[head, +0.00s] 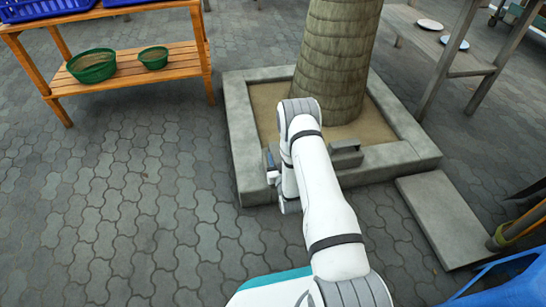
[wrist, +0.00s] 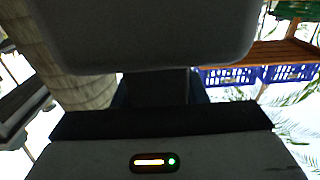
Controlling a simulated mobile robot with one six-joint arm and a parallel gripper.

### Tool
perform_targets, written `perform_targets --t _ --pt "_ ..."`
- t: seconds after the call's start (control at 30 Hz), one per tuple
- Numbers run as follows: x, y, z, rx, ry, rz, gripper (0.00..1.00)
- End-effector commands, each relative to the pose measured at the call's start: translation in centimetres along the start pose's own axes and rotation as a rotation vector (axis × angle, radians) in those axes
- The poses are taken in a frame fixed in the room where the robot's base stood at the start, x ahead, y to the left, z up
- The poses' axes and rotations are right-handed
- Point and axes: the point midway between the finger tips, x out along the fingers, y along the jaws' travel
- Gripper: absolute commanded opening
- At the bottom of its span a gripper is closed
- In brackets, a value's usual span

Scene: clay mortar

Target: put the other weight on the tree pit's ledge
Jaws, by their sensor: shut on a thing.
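A grey weight (head: 345,153) with a raised bar handle sits on the front ledge of the tree pit (head: 400,158), right of my forearm. My gripper (head: 274,170) is by the pit's front left corner in the head view, mostly hidden behind my arm. In the wrist view my gripper (wrist: 160,92) is shut on the other weight (wrist: 150,35), a dark grey block with rounded corners filling the top of the picture.
The palm trunk (head: 338,60) rises from the pit's soil. A wooden rack (head: 130,75) with green bowls and blue crates stands at the back left. A stone slab (head: 440,220) lies right of the pit. A grey bench (head: 470,65) stands behind it. Paving at left is clear.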

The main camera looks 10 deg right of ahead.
Motion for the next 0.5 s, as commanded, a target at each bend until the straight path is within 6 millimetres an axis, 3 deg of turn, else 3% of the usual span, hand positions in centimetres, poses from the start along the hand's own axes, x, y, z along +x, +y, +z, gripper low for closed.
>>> perform_targets --t 0.37,0.4,0.5 --pt "0.29 0.07 -0.33 -0.001 0.016 0.001 0.0" --pt "0.03 0.06 0.23 0.0 0.001 0.001 0.41" --pt "0.03 0.07 0.22 0.0 0.001 0.001 0.49"
